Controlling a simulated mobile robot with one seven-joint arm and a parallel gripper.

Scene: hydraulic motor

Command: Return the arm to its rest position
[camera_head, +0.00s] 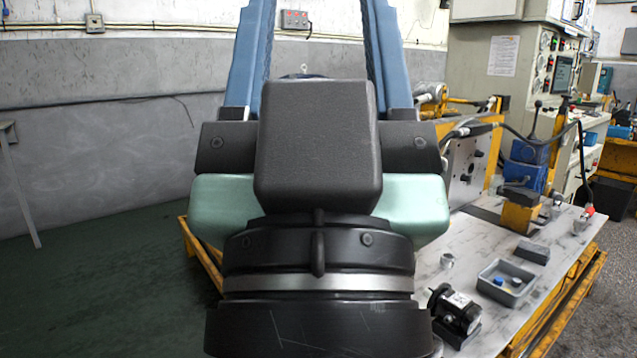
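My own arm fills the middle of the head view, with a black block-shaped housing, pale green side covers and a dark ringed joint. Two blue parts rise behind it to the top of the picture. My gripper is not visible, so its fingers and anything in them cannot be seen. A black hydraulic motor (455,313) lies at the lower right, on or against a dark block on the workbench (430,268). The arm hides the left part of the bench.
A grey tray (506,283) with small blue and light parts sits on the bench. A dark block (532,252) and a metal ring (447,261) lie near it. A blue vise-like device (527,165) and a control cabinet (520,70) stand behind. The floor at left is clear.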

